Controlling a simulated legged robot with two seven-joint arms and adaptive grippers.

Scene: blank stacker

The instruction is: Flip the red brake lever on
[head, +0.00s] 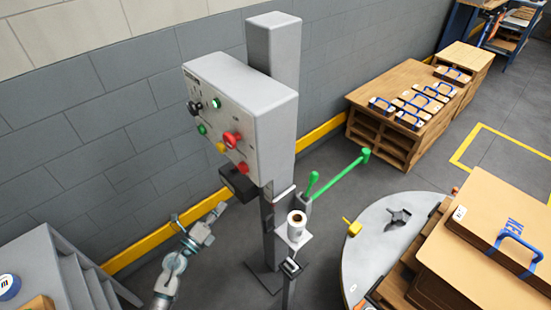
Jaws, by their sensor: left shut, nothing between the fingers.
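A grey control box (245,92) on a post carries several knobs and buttons. On its front are a large red knob (232,138) and a smaller red one (243,168) below it. I cannot make out a red part that is clearly a lever. My right gripper is not in view.
A grey stepped unit (60,265) is at lower left.

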